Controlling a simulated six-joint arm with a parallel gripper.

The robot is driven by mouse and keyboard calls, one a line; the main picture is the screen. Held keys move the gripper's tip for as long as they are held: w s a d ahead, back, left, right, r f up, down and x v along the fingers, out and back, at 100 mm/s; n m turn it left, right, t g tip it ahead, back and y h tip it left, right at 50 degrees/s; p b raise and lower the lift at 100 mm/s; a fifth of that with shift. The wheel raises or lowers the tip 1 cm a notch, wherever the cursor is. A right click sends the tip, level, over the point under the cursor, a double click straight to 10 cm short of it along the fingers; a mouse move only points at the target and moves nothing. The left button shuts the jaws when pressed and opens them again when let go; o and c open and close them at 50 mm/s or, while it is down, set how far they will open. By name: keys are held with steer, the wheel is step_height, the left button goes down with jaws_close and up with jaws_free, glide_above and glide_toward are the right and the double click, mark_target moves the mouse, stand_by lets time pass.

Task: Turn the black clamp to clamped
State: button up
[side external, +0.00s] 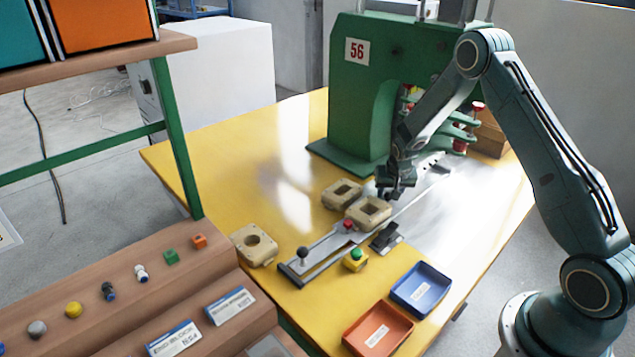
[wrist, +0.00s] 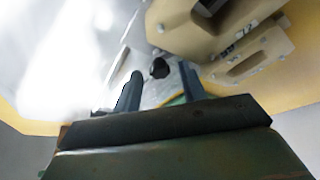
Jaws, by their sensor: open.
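The black clamp shows in the wrist view as a small black knob (wrist: 160,68) on a grey metal part, beside a tan block (wrist: 222,28). My gripper (wrist: 160,78) is open, with one finger on each side of the knob in that picture. I cannot tell whether either finger touches it. In the side view my gripper (side external: 393,193) is low over the table, just behind the nearer tan block (side external: 368,211). The black knob is not clearly seen there, close to the dark fingers. The clamp's turn position cannot be made out.
A red knob (side external: 347,226) and a black ball handle (side external: 303,254) sit along the metal rail (side external: 325,250). A green button (side external: 356,257), a blue tray (side external: 421,289) and an orange tray (side external: 378,330) are nearer. A green press (side external: 362,95) stands behind.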

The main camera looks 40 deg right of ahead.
steer(key=m, duration=0.2)
steer(key=m+g+h, duration=0.1)
steer(key=m, duration=0.1)
steer(key=m+g, duration=0.1)
steer(key=m, duration=0.1)
steer(key=shift+w+a+m, duration=0.15)
steer(key=shift+w+m, duration=0.15)
steer(key=shift+m, duration=0.1)
steer(key=s+a+r+n+t, duration=0.1)
steer(key=s+a+r+n, duration=0.1)
steer(key=r, duration=0.6)
steer(key=s+a+r+n+y, duration=0.1)
steer(key=s+a+r+n, duration=0.2)
steer(key=r, duration=0.6)
steer(key=s+a+r+n+t, duration=0.1)
steer(key=s+a+r+n, duration=0.1)
steer(key=s+a+r, duration=0.3)
steer(key=shift+s+a+r+n+t, duration=0.25)
steer(key=shift+a+r, duration=0.9)
steer(key=shift+r, duration=0.75)
steer(key=shift+w, duration=0.1)
steer(key=w+d+f+m+g, duration=0.1)
steer(key=w+d+f+m, duration=0.2)
steer(key=f, duration=0.3)
steer(key=w+d+f+m+g+h, duration=0.1)
steer(key=w+d+f+m, duration=0.3)
steer(key=w+f, duration=0.2)
steer(key=shift+f+m+g, duration=0.35)
steer(key=shift+f, duration=0.2)
